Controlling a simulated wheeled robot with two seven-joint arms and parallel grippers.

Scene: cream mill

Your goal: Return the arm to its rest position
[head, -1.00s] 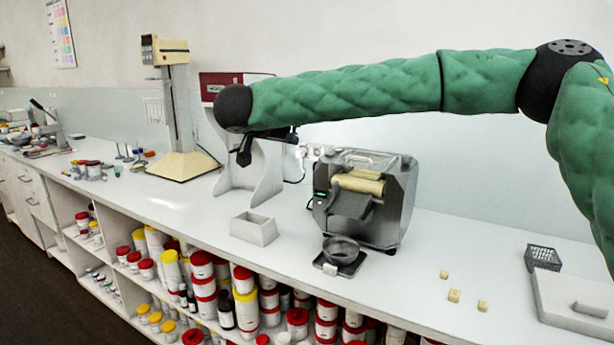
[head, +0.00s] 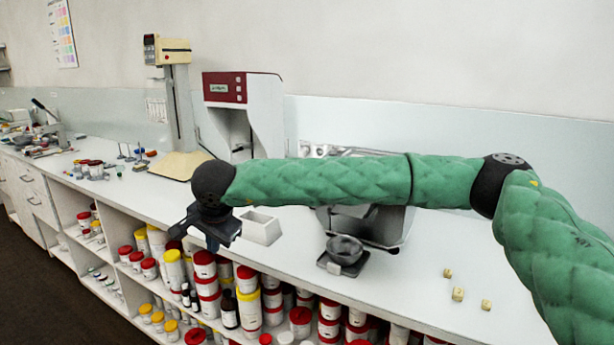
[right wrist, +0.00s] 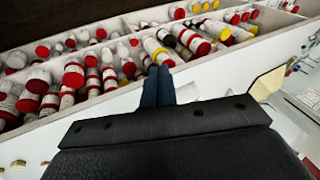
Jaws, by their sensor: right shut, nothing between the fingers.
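My right arm, in a green quilted sleeve, stretches across the head view from the right. My right gripper (head: 192,236) hangs at its end, above the front edge of the white bench (head: 420,285), left of a small white box (head: 262,227). In the right wrist view the fingers (right wrist: 158,72) are together, with nothing between them. The gripper touches nothing that I can see. My left gripper does not show in the head view.
The grey mill (head: 385,225) is partly hidden behind my arm. A dark bowl on a small scale (head: 343,256) stands before it. Several small cream cubes (head: 457,294) lie at the right. Shelves below hold red- and yellow-lidded jars (head: 247,307). A tall red-and-white machine (head: 263,115) stands behind.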

